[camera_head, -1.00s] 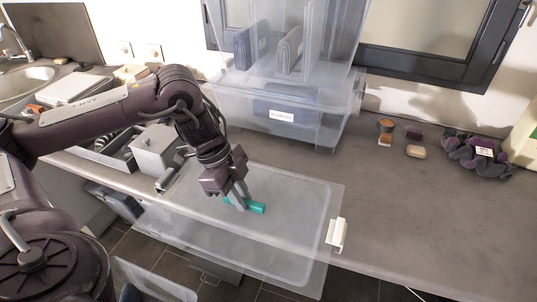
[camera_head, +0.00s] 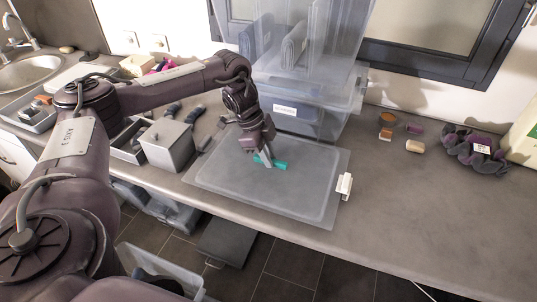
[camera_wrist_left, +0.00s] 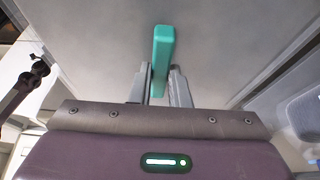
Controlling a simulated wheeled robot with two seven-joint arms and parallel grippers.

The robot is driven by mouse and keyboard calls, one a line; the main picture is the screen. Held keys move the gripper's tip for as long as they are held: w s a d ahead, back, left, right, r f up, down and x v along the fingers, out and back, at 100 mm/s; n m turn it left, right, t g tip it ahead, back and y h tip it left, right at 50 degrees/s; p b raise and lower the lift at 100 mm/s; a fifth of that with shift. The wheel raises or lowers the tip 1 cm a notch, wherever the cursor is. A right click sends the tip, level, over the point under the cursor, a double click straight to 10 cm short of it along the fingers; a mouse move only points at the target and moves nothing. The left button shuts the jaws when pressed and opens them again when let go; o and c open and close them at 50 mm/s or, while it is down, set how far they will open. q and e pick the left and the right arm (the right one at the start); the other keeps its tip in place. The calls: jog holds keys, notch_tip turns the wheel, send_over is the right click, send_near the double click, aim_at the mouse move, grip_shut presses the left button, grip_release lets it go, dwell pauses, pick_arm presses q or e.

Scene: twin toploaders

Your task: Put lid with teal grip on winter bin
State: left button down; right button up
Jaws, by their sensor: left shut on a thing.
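The lid is a flat, translucent grey panel (camera_head: 225,182) with a teal grip (camera_head: 280,165) in its middle. My left gripper (camera_head: 263,158) is shut on the teal grip, and the lid lies roughly level over the counter. I cannot tell whether it touches the counter. In the left wrist view the teal grip (camera_wrist_left: 163,50) stands between the fingers (camera_wrist_left: 155,85). A clear bin with a white label (camera_head: 285,109) stands behind the lid; its label is too small to read. I cannot tell which bin is the winter bin. My right gripper is not in view.
Another clear bin (camera_head: 345,35) is stacked on the labelled one. A grey box (camera_head: 167,147) stands left of the lid. Small blocks (camera_head: 415,147) and a dark scrunchie-like item (camera_head: 470,150) lie right. An open clear bin (camera_head: 160,268) is low at lower left.

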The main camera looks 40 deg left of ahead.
pick_arm(q)
jog(key=shift+w+f, duration=0.1)
jog(key=shift+f, duration=0.35)
